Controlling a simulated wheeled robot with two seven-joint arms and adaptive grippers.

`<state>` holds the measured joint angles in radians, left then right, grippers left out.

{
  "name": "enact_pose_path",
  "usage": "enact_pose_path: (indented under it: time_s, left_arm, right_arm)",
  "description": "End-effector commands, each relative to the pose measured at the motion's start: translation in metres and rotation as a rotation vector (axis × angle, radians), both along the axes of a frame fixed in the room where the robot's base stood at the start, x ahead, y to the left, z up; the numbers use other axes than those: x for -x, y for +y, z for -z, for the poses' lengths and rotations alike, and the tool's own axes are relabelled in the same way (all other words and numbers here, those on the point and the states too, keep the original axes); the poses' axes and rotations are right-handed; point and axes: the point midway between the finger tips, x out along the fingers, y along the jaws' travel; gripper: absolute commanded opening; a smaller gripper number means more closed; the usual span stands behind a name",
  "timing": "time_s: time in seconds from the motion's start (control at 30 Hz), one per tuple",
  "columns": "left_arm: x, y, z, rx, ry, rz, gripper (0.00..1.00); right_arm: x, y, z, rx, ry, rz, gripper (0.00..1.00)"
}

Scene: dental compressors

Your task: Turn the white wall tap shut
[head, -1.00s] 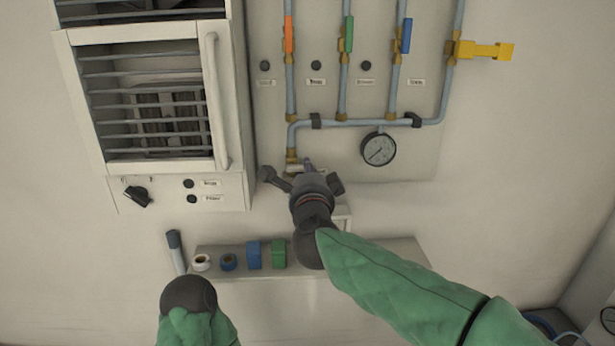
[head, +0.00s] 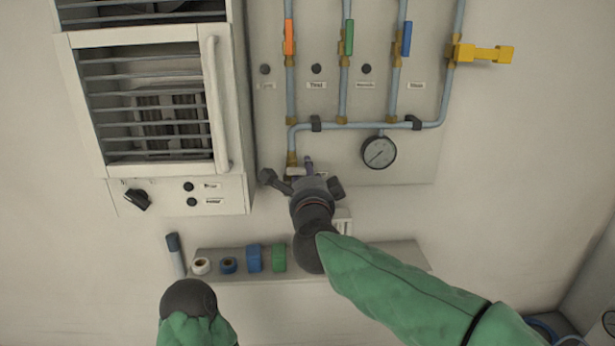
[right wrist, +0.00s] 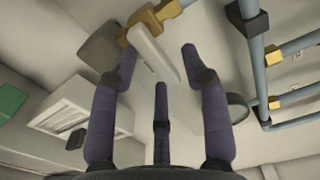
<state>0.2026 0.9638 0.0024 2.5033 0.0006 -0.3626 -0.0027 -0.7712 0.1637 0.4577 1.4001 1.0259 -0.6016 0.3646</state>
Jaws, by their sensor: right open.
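The white tap's lever (right wrist: 154,50) shows in the right wrist view, joined to a brass body (right wrist: 145,22). It lies in the gap between the spread fingers of my right gripper (right wrist: 160,68), with no clear contact visible. In the head view my right gripper (head: 303,178) is open, in front of the low end of the left pipe. There it hides most of the tap, and a brass fitting (head: 292,160) shows just above it. My left arm ends in a dark rounded wrist at the lower left of the head view, and its gripper fingers do not show.
Orange (head: 289,38), green (head: 349,38) and blue (head: 407,38) handles lie along their pipes. A yellow handle (head: 490,54) sticks out sideways. A gauge (head: 379,152) hangs right of my right gripper. A shelf (head: 385,258) with tape rolls is below; a louvred cabinet (head: 225,100) is left.

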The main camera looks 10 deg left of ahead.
Motion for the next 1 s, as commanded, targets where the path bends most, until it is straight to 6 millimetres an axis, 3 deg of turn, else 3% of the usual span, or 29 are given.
enact_pose_path:
  time_s: [0.17, 0.7, 1.0]
  left_arm:
    - [0.0, 0.0, 0.0, 0.0, 0.0, 0.0, 0.4]
    - [0.0, 0.0, 0.0, 0.0, 0.0, 0.0, 0.4]
    - [0.0, 0.0, 0.0, 0.0, 0.0, 0.0, 0.4]
  right_arm:
    - [0.014, -0.003, -0.001, 0.0, -0.001, -0.002, 0.46]
    - [0.101, -0.028, 0.0, -0.001, 0.0, -0.002, 0.46]
    - [0.115, -0.033, 0.001, 0.0, 0.001, -0.001, 0.46]
